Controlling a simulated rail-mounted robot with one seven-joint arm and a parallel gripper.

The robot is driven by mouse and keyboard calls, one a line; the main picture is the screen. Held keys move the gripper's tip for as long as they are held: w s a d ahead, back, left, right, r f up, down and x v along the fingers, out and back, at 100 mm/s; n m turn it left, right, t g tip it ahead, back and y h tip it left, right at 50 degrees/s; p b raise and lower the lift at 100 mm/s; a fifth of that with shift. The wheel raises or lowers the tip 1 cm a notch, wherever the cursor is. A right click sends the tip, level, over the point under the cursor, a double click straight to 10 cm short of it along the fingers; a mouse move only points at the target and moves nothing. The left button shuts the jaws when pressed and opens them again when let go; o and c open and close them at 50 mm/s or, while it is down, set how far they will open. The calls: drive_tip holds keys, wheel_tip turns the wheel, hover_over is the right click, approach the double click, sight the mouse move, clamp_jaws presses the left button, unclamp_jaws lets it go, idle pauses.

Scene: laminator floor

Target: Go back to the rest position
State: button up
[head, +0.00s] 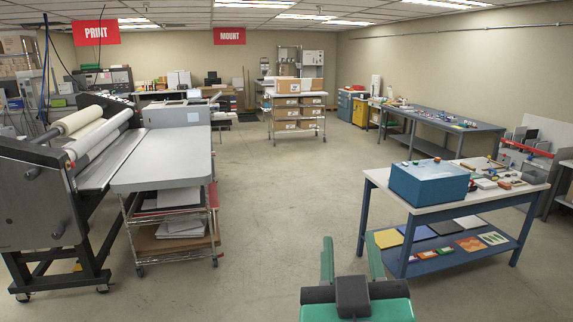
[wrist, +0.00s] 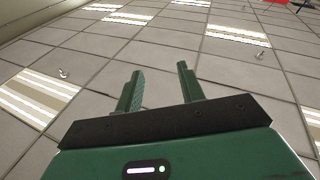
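My gripper (head: 351,262) shows at the bottom of the head view, with two green fingers standing apart over the bare floor. In the wrist view my gripper (wrist: 160,88) points up at the ceiling. Its fingers are spread with nothing between them. It touches no object in either view.
A workbench (head: 385,184) with a blue box (head: 429,181) and small items stands to the right. A laminator (head: 62,180) and a grey-topped cart (head: 165,172) stand to the left. A rack of cardboard boxes (head: 298,101) is at the back. The middle floor (head: 270,190) is clear.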

drive_tip(key=s+a+r+t+y+p, duration=0.25)
drive_tip(key=s+a+r+t, duration=0.25)
drive_tip(key=s+a+r, duration=0.65)
wheel_tip(320, 180, up, 12)
drive_tip(key=s+d+m+p, duration=0.1)
drive_tip(key=p, duration=0.9)
drive_tip(key=shift+s+d+f+y+p, duration=0.25)
drive_tip(key=shift+s+d+y+p, duration=0.1)
drive_tip(key=shift+s+d+p, duration=0.05)
